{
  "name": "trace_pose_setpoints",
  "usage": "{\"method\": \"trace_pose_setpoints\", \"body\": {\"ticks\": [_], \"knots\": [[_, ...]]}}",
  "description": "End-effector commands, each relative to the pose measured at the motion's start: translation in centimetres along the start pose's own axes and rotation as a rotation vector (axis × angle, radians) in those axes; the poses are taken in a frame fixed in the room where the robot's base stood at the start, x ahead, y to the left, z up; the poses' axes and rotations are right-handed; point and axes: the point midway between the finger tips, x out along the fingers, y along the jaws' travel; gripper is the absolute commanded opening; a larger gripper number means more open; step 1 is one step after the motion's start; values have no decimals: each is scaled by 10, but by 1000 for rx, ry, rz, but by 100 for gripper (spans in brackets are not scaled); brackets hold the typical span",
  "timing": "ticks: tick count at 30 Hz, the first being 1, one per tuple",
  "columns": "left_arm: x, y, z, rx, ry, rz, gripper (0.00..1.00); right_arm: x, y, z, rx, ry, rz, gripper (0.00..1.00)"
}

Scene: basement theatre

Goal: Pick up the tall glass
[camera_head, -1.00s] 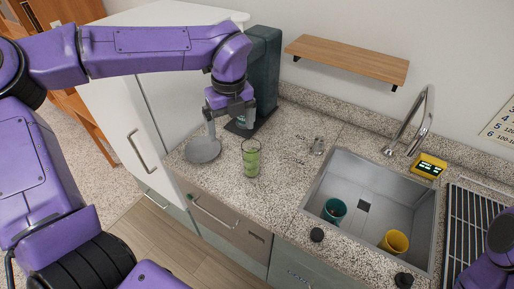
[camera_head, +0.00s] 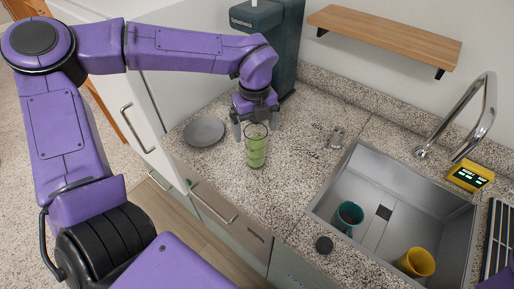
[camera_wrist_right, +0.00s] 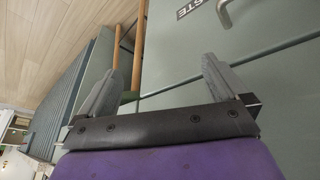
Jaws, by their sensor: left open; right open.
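The tall glass (camera_head: 256,150), clear with green contents or colouring, stands upright on the speckled counter in the head view. My left gripper (camera_head: 255,128) is open just behind the glass, pointing down. Its fingers show on either side of the glass's upper part; I cannot tell whether they touch it. My right gripper (camera_wrist_right: 163,85) is open and empty in the right wrist view, in front of grey-green cabinet fronts and away from the glass.
A grey plate (camera_head: 204,132) lies left of the glass. A dark machine (camera_head: 280,45) stands behind. Right are a small clear object (camera_head: 336,137) and a sink (camera_head: 385,250) with a teal cup (camera_head: 348,217) and yellow cup (camera_head: 417,262). A wooden shelf (camera_head: 385,38) hangs above.

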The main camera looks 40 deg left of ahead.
Motion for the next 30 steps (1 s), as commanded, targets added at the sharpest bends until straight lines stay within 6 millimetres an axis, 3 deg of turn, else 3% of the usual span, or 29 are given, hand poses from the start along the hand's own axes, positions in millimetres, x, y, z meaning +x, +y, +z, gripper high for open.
{"method": "trace_pose_setpoints", "body": {"ticks": [5, 9, 15, 16, 21, 23, 30], "knots": [[27, -2, -2, 2, 3, 6, 95, -20, 2, -8, 0, 0, 0, 100], [48, -3, -2, 3, 2, 2, 95, -20, 2, -8, 0, 0, 0, 100], [50, -3, -2, 3, 0, -1, 95, -18, 2, -8, 0, 0, 0, 100], [50, -3, -2, 3, 0, -1, 92, -18, 2, -8, 0, 0, 0, 100], [50, -3, -2, 3, 0, -1, 36, -18, 2, -8, 0, 0, 0, 100], [49, -4, -2, 3, -1, -2, 20, -19, 2, -8, 0, 0, 0, 100], [49, -4, -2, 3, -1, -2, 20, -18, 2, -8, 0, 0, 0, 100]]}}
